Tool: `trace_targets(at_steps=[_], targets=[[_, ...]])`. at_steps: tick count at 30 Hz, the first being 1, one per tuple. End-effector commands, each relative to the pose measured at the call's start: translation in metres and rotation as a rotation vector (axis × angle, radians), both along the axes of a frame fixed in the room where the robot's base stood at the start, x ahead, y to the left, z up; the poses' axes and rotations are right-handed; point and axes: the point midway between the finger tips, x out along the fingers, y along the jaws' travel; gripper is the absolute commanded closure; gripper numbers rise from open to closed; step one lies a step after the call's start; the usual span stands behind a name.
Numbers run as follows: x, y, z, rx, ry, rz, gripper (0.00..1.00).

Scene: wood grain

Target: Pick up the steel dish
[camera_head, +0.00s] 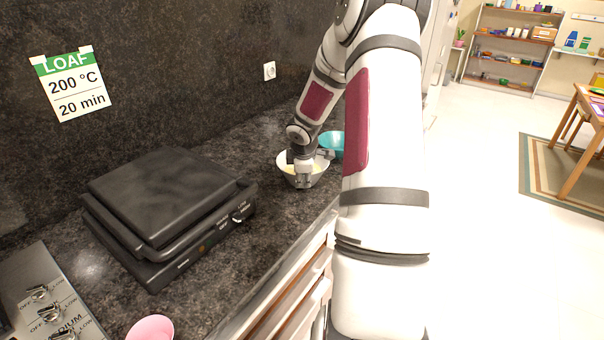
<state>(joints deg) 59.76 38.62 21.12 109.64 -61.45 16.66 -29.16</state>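A pale, cream-white bowl (288,167) stands on the dark counter beyond the black grill. My gripper (304,182) points down at this bowl and overlaps its near side and rim. The fingers are small and partly merged with the bowl, so I cannot tell whether they are open or shut, or touching it. No dish in view is plainly steel; the pale bowl is the one at my gripper. A teal bowl (331,141) stands just behind it to the right, partly hidden by my arm.
A black contact grill (165,205) sits on the counter at left. A steel hob panel (35,280) with knobs and a pink bowl (150,328) are nearer. The dark wall bounds the counter at left. The counter's front edge runs beneath my arm; open floor lies to the right.

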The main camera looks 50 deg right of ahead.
Motion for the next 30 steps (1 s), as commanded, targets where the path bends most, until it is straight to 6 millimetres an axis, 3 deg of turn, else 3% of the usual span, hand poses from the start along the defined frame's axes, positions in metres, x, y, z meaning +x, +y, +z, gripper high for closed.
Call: trace_targets(at_steps=[6,14,18,30], targets=[[0.007,-0.007,-0.022,0.0,-0.001,0.0,0.72],[0.007,-0.008,-0.023,-0.001,-0.002,0.0,0.72],[0.007,-0.008,-0.023,-0.001,-0.002,0.0,1.0],[0.007,-0.008,-0.022,-0.002,-0.004,0.0,1.0]])
